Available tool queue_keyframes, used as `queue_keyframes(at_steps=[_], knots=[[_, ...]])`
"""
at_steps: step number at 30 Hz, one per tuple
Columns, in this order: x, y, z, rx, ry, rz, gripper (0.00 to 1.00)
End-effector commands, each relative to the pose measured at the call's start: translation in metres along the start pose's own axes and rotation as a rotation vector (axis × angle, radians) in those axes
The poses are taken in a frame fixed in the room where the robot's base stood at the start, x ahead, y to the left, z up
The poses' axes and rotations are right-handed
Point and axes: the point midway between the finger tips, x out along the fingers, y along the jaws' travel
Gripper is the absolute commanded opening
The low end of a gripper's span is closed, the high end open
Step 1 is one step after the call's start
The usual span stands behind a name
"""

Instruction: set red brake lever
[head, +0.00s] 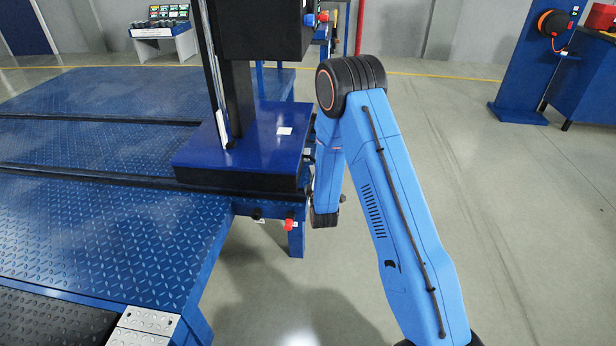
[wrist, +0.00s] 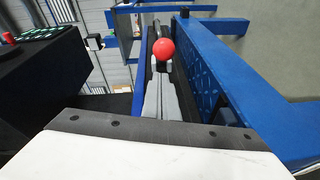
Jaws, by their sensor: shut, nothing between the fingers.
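In the wrist view a red ball knob (wrist: 164,48), which looks like the end of the brake lever, shows just beyond my gripper's fingertips. My gripper (wrist: 161,70) is shut and empty, its grey fingers together and pointing toward the knob. I cannot tell whether the fingertips touch it. The lever's shaft is mostly hidden behind the knob and fingers. In the head view a small red knob (head: 289,224) shows below the edge of the blue platform, left of my wrist. I cannot tell if it is the same knob. My gripper's fingers are hidden in the head view.
A blue tread-plate platform (head: 90,230) fills the left of the head view. A dark column (head: 238,100) stands on a blue base (head: 265,140) beside my arm. Blue frame bars (wrist: 245,80) lie close right of the fingers. Open floor (head: 520,220) lies at right.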

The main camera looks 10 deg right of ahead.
Motion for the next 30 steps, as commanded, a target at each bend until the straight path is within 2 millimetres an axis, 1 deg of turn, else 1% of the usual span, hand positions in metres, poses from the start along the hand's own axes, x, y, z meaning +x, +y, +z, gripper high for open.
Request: queue_keyframes(at_steps=[1,6,20,26,30], knots=[[0.001,0.000,0.006,0.000,-0.003,0.000,0.00],[0.003,0.000,0.013,0.000,0.000,0.000,0.00],[0.003,0.001,0.015,0.000,0.003,0.000,0.00],[0.004,0.002,0.021,-0.002,0.037,-0.007,0.00],[0.006,0.003,0.030,-0.005,0.090,-0.016,0.00]])
